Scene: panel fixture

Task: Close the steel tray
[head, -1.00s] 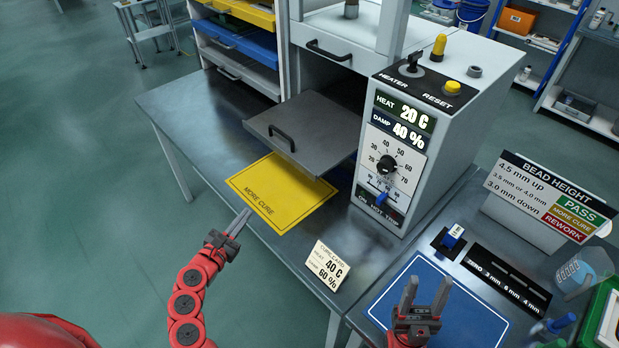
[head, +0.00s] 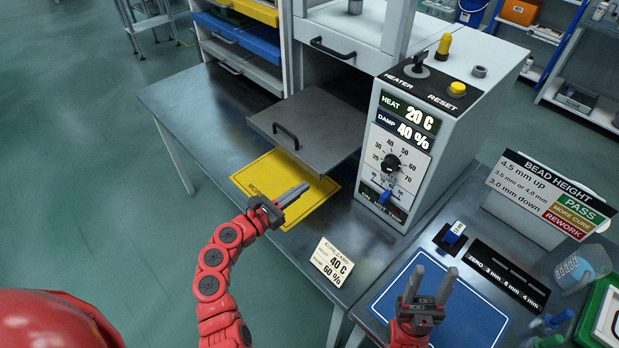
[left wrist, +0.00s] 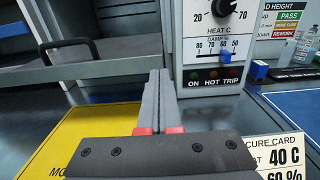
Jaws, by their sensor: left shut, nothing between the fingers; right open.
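My right gripper (head: 428,285) is open and empty over the blue pad at the lower right.
The yellow MORE CURE mat (head: 325,193) lies on the bench under the tray front. A cure card (head: 331,262) stands on the bench at the front. The heater's blue slider (head: 385,197) faces the bench. A blue pad (head: 465,318) and bead height sign (head: 548,200) are at right.

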